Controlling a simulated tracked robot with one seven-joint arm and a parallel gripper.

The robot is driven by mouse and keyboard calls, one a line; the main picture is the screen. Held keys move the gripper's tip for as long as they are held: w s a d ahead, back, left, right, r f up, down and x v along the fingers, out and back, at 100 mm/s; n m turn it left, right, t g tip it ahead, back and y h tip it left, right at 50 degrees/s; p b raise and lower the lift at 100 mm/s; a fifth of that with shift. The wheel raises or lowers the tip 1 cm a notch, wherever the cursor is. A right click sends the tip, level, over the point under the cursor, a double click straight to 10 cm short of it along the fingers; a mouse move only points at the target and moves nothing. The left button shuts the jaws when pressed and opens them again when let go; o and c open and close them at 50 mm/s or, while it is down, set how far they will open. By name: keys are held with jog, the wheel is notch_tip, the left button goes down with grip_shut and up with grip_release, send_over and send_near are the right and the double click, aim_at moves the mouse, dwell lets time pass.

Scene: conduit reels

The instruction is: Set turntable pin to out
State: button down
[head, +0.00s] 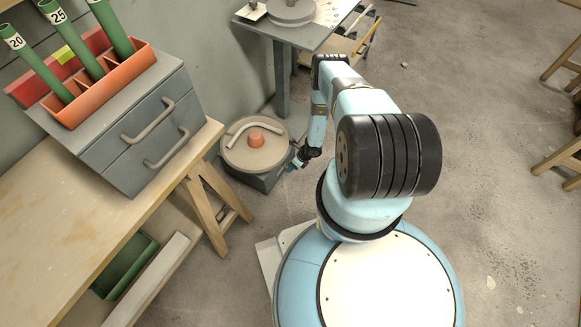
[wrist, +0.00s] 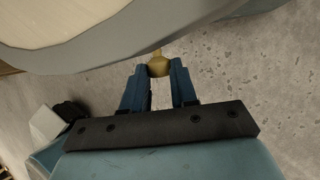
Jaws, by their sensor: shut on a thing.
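The turntable (head: 233,158) is a round beige disc with an orange hub, on a low grey base on the floor. Its pale disc and grey rim also fill the top left of the wrist view (wrist: 60,58). The turntable pin (wrist: 159,68) shows as a brass knob with a short bit of stem between it and the turntable. My gripper (wrist: 159,73) has its two blue fingers on either side of the knob, shut on it. In the head view my gripper (head: 295,163) is at the right side of the turntable base, and the pin cannot be made out there.
A wooden workbench (head: 60,225) with a grey drawer cabinet (head: 150,135) and an orange tray of green tubes (head: 95,95) stands at left. A grey table (head: 300,33) stands behind the turntable. Open concrete floor (head: 490,130) lies to the right.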

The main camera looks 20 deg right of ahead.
jog(key=shift+s+d, duration=0.15)
jog(key=shift+d, duration=0.1)
jog(key=c, duration=0.9)
grip_release()
jog(key=shift+a, duration=0.1)
jog(key=shift+o, duration=0.2)
jog(key=v, duration=1.3)
jog(key=shift+r, duration=0.3)
